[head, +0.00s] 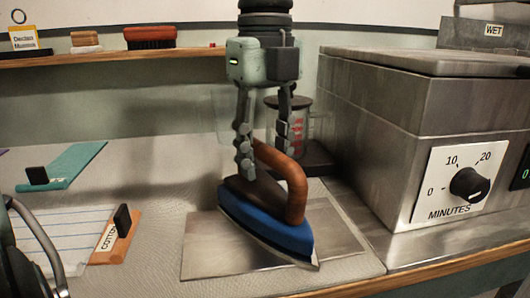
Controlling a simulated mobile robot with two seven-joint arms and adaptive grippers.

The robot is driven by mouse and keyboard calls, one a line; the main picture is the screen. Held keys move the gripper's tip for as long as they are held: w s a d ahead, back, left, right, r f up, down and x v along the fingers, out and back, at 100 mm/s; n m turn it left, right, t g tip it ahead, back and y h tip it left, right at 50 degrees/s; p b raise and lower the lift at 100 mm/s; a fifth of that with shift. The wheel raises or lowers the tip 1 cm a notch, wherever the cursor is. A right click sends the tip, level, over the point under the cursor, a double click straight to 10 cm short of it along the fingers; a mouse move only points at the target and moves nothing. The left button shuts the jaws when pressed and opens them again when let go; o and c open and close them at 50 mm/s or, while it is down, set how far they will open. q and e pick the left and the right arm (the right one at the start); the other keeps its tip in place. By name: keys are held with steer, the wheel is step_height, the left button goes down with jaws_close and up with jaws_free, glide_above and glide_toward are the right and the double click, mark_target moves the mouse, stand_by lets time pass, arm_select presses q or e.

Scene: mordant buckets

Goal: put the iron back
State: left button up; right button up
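The iron (265,222) has a blue body, a metal sole and an orange-brown handle. It is over the flat metal plate (210,255), nose toward the front right, with the nose tip at the plate's front edge. I cannot tell for sure whether the sole touches the plate. The far fingertip is hidden behind the handle.
A steel box with a minutes dial (470,184) stands close on the right. A clear beaker with red marks (298,125) is behind the gripper. Cloth swatches with black clips, including a teal one (72,165), lie left. A shelf (110,57) with brushes runs behind.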

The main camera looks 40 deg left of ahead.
steer(key=shift+s+f, duration=0.1)
arm_select(q)
steer(key=shift+r, duration=0.5)
step_height(320, 180, up, 11)
steer(key=p, duration=0.1)
steer(key=shift+r, duration=0.15)
arm_select(e)
steer(key=f, duration=0.2)
steer(key=shift+s+a+f, duration=0.1)
steer(key=shift+s+f, duration=0.1)
steer(key=shift+f, duration=0.1)
steer(key=shift+w, duration=0.1)
steer(key=shift+r, duration=0.1)
